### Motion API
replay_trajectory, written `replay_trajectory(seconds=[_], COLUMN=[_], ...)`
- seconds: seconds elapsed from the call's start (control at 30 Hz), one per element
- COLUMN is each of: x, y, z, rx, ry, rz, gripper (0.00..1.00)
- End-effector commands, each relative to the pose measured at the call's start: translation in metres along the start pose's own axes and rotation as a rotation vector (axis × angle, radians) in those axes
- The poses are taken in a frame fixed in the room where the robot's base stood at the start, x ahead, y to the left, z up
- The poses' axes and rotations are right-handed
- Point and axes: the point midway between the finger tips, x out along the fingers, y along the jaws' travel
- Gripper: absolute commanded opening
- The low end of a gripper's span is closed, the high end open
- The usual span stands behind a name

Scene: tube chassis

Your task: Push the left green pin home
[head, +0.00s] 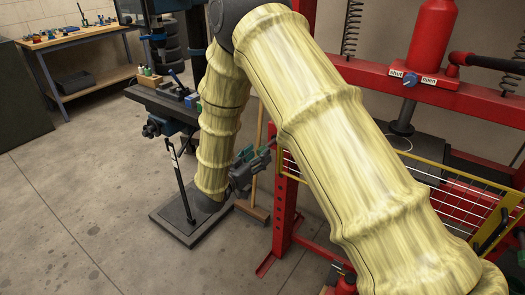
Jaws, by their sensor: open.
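My gripper (264,151) is small in the head view, at the end of my yellow-sleeved arm, with its fingers towards the left upright of the red press. It is open, and I see nothing held between its fingers. A small green patch shows at the gripper; I cannot tell whether it is a pin or part of the gripper. I cannot make out the left green pin for certain. My arm covers much of the middle and right of the view, including part of the press.
The red press frame (283,215) stands close to my gripper, with a yellow-framed mesh guard (460,200) at right. A drill press (165,103) on a dark base stands left. A workbench (75,38) is at the back left. The left floor is clear.

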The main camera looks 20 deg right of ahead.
Motion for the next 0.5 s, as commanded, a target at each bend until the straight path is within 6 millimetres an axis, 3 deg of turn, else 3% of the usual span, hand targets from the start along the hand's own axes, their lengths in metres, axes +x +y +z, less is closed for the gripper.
replay_trajectory(seconds=[0.2, 0.5], x=[0.025, 0.035], y=[0.0, 0.0], z=[0.0, 0.0], rx=[0.001, 0.0], ry=[-0.001, -0.001], rz=[0.001, 0.0], gripper=[0.5, 0.5])
